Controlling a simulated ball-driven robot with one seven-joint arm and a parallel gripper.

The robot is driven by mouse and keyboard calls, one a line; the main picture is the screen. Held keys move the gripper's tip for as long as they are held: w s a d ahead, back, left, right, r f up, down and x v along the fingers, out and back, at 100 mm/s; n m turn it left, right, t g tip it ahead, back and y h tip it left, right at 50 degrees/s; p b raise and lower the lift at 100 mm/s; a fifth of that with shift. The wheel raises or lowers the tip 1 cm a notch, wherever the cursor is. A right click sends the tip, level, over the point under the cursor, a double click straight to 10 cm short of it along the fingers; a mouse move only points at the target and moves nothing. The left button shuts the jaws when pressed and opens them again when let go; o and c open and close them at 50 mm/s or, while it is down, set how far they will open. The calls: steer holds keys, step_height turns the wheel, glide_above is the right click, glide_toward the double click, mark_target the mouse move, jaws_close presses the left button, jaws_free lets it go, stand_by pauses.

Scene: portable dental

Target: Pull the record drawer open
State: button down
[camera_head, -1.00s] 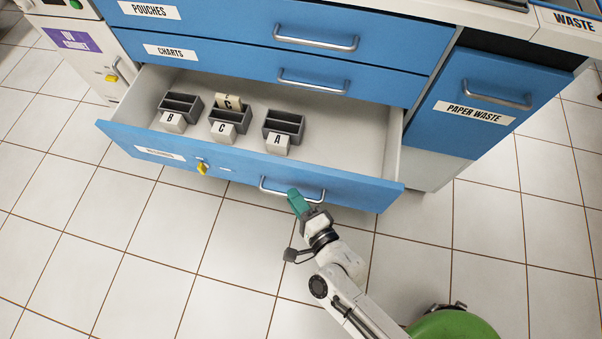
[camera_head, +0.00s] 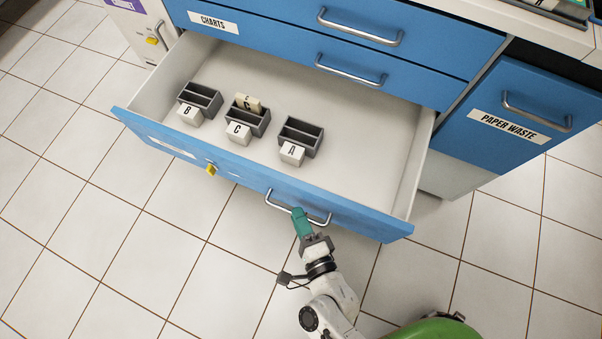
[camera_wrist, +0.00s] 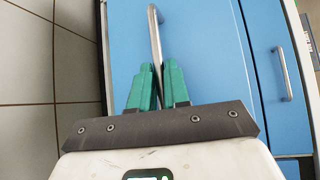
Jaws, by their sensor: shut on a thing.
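The record drawer (camera_head: 200,168) is the lowest blue-fronted drawer and stands well open in the head view, its white inside showing. Its metal handle (camera_head: 285,205) is on the front, right of centre. My gripper (camera_head: 300,218) has teal fingers shut on this handle. In the wrist view the fingers (camera_wrist: 159,85) lie on either side of the handle bar (camera_wrist: 154,35).
Inside the drawer are three grey holders marked B (camera_head: 201,97), C (camera_head: 253,122) and A (camera_head: 303,134); a card stands in C. The closed charts drawer (camera_head: 280,50) is above. The paper waste front (camera_head: 530,110) is at right. Tiled floor (camera_head: 120,230) is clear at left.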

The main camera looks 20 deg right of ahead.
steer(key=c, duration=1.2)
jaws_free()
steer(key=shift+o, duration=0.2)
steer(key=s+r, duration=0.1)
steer(key=s, duration=0.9)
steer(key=shift+s+r+p, duration=0.25)
steer(key=shift+s+p, duration=0.1)
steer(key=shift+p, duration=0.05)
